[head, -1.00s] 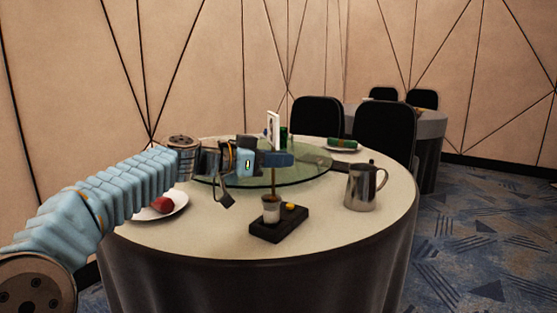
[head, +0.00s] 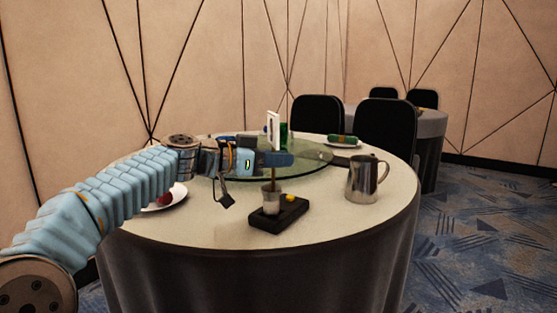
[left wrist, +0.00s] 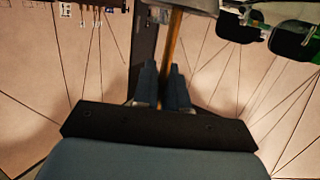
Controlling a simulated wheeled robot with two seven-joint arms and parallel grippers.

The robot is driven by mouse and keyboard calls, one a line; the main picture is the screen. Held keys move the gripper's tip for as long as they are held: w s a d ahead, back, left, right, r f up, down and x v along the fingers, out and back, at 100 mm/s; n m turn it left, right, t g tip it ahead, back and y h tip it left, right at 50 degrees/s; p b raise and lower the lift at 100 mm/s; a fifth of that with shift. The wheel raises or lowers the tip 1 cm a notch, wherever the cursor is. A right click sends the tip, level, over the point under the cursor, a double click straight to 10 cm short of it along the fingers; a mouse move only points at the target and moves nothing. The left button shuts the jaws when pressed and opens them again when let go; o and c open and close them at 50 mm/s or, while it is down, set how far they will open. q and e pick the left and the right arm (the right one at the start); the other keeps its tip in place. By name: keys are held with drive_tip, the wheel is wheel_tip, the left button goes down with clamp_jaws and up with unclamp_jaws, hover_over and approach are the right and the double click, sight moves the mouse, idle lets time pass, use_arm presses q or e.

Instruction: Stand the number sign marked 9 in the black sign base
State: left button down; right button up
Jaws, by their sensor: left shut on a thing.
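My left gripper (head: 277,160) is shut on the thin wooden post of the number sign. The sign's white plate (head: 273,130) is upright above the fingers and seen almost edge-on, so its number cannot be read. The post also shows between the fingers (left wrist: 163,88) in the left wrist view (left wrist: 173,50). The black sign base (head: 265,223) is a low dark block near the table's front, carrying a small pale cup-like holder (head: 271,200) and a yellow piece (head: 291,198). The post's lower end overlaps the holder's top; I cannot tell whether it is inside. My right gripper is out of view.
A steel jug (head: 363,180) stands right of the base. A glass turntable (head: 310,165) lies behind, with a green object (head: 283,133) on it. A plate (head: 178,196) with a red item is partly behind my left arm. Black chairs (head: 384,130) stand beyond the round table (head: 225,225).

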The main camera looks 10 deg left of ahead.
use_arm(q)
drive_tip(key=shift+f, duration=0.35)
drive_tip(key=c, duration=1.1)
unclamp_jaws()
drive_tip(key=shift+r, duration=0.1)
drive_tip(key=b+v, duration=0.1)
drive_tip(key=v, duration=1.2)
drive_tip(key=shift+s+a+b, duration=0.25)
drive_tip(key=shift+a+b, duration=0.1)
